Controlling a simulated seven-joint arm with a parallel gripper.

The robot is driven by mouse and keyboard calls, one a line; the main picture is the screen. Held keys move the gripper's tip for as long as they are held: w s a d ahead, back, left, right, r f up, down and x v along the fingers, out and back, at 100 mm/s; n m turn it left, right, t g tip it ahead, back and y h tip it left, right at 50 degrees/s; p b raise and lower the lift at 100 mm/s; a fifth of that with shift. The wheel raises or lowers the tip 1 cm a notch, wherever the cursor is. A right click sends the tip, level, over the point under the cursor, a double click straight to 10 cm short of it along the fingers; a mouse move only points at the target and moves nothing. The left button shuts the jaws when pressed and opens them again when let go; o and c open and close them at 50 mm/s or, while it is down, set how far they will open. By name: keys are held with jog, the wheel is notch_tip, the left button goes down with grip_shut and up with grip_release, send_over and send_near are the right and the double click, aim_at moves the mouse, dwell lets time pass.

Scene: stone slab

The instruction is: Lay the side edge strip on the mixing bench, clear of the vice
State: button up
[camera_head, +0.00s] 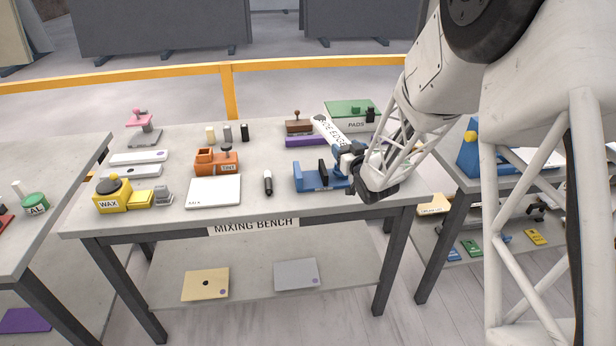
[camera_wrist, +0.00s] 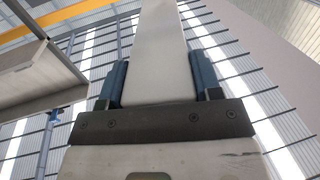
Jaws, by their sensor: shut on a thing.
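The side edge strip (camera_head: 329,131) is a pale bar with dark lettering, part of which reads "DE EDGE". My gripper (camera_head: 347,155) is shut on its near end, and the strip slants up and left over the right part of the mixing bench (camera_head: 225,212). In the wrist view the strip (camera_wrist: 161,45) runs away between the two blue fingers of my gripper (camera_wrist: 160,80). The blue vice (camera_head: 308,180) stands at the bench's front right, just below and left of my gripper in the picture. I cannot tell the gap between strip and bench; my gripper hides part of the vice's right side.
Behind the strip are a brown stamp block (camera_head: 299,126), a purple slab (camera_head: 305,140) and a green-topped pads box (camera_head: 350,110). A dark marker (camera_head: 268,182) and a white slab (camera_head: 214,191) lie left of the vice. Bare bench shows between marker and purple slab.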

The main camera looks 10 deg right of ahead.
jog(key=s+d+f+m+h, duration=0.1)
jog(key=s+d+m+h, duration=0.1)
jog(key=d, duration=0.7)
jog(key=shift+s+d+f+h, duration=0.2)
jog(key=shift+s+d+h, duration=0.1)
jog(key=shift+h, duration=0.6)
jog(key=shift+a, duration=0.15)
send_over(312, 198)
jog(key=f, duration=0.5)
jog(key=shift+w+d+f, duration=0.1)
jog(key=shift+d+f, duration=0.2)
jog(key=shift+f, duration=0.8)
jog(key=shift+f, duration=0.1)
jog(key=shift+f, duration=1.7)
jog(key=shift+a+f, duration=0.15)
jog(key=shift+a, duration=0.05)
